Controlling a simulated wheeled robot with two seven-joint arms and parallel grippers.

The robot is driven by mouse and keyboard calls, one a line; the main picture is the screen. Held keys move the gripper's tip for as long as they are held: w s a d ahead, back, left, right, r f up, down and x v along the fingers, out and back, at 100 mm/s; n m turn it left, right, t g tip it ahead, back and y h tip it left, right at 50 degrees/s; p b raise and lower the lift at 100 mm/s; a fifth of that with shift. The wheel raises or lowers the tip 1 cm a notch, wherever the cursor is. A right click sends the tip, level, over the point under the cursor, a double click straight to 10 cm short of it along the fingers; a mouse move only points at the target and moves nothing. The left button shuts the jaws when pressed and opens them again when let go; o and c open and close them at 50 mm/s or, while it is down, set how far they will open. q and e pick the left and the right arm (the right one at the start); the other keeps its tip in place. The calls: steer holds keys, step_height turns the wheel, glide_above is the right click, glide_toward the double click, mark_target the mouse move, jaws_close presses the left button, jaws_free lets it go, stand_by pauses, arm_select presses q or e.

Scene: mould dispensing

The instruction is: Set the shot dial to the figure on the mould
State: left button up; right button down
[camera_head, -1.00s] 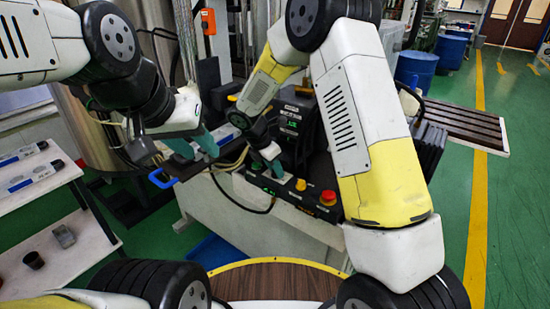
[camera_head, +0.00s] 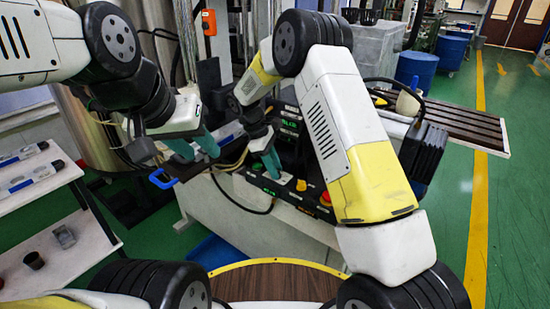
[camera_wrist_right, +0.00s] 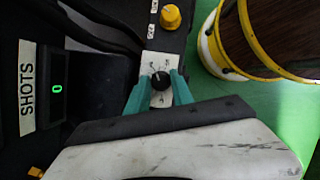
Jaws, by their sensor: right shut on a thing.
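The shot dial (camera_wrist_right: 160,80) is a small black knob on a white plate in the right wrist view. My right gripper (camera_wrist_right: 159,88) has its teal fingers on either side of the dial and is shut on it. The black display (camera_wrist_right: 57,88) beside the label SHOTS (camera_wrist_right: 27,88) shows a green 0. In the head view my right gripper (camera_head: 271,160) reaches the front panel of the dark machine. My left gripper (camera_head: 197,149) hangs left of it, its teal fingers apart and empty. I cannot make out the mould's figure in these views.
A yellow knob (camera_wrist_right: 171,17) sits near the dial. A red button (camera_head: 326,199) is at the panel's right. A round wood top with yellow rim (camera_head: 285,260) lies in front of me. White shelves (camera_head: 62,243) with small cups stand at left.

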steer(key=m, duration=0.2)
steer(key=m+g+y, duration=0.1)
steer(key=m, duration=0.1)
steer(key=shift+w+m+g, duration=0.15)
steer(key=shift+m+g, duration=0.15)
steer(key=shift+m+g+y, duration=0.4)
steer(key=shift+m, duration=1.2)
steer(key=shift+d+m, duration=0.1)
steer(key=shift+m, duration=0.2)
steer(key=c, duration=1.1)
jaws_free()
steer(key=shift+w, duration=0.1)
steer(key=shift+v, duration=3.9)
